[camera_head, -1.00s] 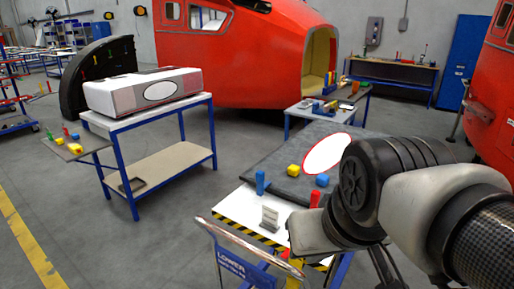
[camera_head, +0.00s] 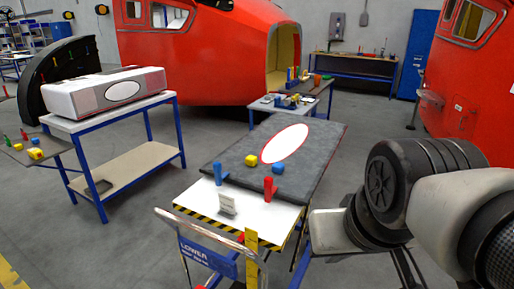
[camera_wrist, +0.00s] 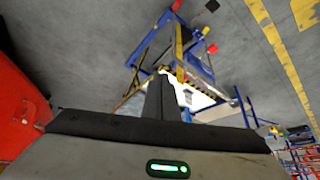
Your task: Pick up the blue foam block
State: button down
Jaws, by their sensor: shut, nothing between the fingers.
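A small blue foam block (camera_head: 278,168) rests on the dark grey panel (camera_head: 318,150) on the cart. It lies right of a yellow block (camera_head: 251,160) and below a white oval with a red edge. My gripper (camera_wrist: 162,84) shows in the wrist view with its dark fingers together and nothing between them. It is apart from the cart, which appears tilted beyond the fingertips. I cannot make out the blue block in the wrist view. In the head view my arm fills the right side, and the fingertips cannot be made out.
A blue peg (camera_head: 217,174) and a red peg (camera_head: 269,189) stand at the panel's near edge. A small white sign (camera_head: 228,203) and the cart handle (camera_head: 205,233) are in front. A second blue-framed table (camera_head: 117,166) stands left. Grey floor lies between the tables.

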aim_at(278, 168)
jog(key=l, duration=0.5)
jog(key=k+l+u, duration=0.1)
jog(key=l, duration=0.4)
jog(key=i+l+u, duration=0.1)
jog(key=l, duration=0.45)
jog(key=i+l+u, duration=0.15)
jog(key=l, duration=0.45)
jog(key=i+l+u, duration=0.15)
jog(key=i+l, duration=0.2)
jog(key=i+l+u, duration=0.1)
jog(key=i+l, duration=0.25)
jog(key=l, duration=0.25)
jog(key=i+u, duration=0.1)
jog(key=i, duration=0.3)
jog(key=i+l, duration=0.15)
jog(key=i, duration=0.3)
jog(key=u, duration=0.05)
